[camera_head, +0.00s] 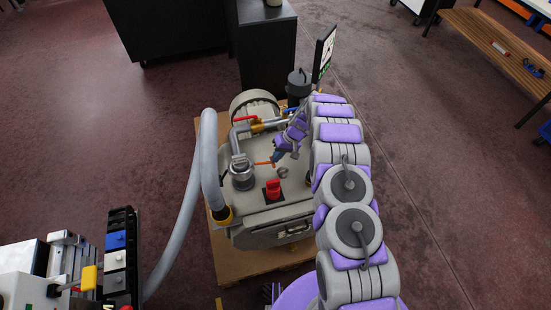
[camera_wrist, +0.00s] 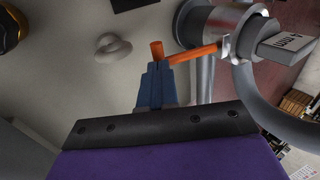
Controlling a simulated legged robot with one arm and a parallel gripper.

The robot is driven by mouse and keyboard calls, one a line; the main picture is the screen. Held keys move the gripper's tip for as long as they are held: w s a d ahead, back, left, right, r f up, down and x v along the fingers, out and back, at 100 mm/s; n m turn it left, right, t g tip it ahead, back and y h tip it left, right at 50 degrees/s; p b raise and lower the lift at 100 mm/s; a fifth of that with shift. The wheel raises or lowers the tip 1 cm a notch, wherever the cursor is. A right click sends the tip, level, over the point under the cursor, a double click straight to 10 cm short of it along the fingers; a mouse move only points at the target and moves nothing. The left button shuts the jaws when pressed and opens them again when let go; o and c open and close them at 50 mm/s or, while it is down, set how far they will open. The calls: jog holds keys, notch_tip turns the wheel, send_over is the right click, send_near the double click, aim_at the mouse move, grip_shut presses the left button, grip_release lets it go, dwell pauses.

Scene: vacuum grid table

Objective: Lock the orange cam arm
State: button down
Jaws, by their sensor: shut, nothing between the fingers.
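The orange cam arm (camera_head: 264,163) sticks out to the right from a silver hose coupling (camera_head: 242,173) on top of the grey machine. In the wrist view the cam arm (camera_wrist: 195,54) runs left from the coupling (camera_wrist: 222,22), and a short orange stub (camera_wrist: 157,49) shows at its outer end. My gripper (camera_head: 276,159) is over the machine top at that outer end. In the wrist view my gripper's blue fingers (camera_wrist: 156,72) are together, right in front of the stub. They partly hide the arm's end; I cannot tell whether they touch it.
A red knob (camera_head: 273,189) stands in front of the cam arm, and a red-handled valve pipe (camera_head: 246,119) lies behind it. A thick grey hose (camera_head: 207,150) arches on the left. A black cabinet (camera_head: 266,55) stands behind. The floor (camera_head: 440,190) on the right is clear.

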jog(key=shift+w+f+g+y+b, duration=0.1)
jog(key=shift+f+g+y+b, duration=0.2)
jog(key=shift+f+y+b, duration=1.15)
jog(key=shift+f+h, duration=0.25)
jog(key=shift+f, duration=0.05)
jog(key=shift+d+r, duration=0.1)
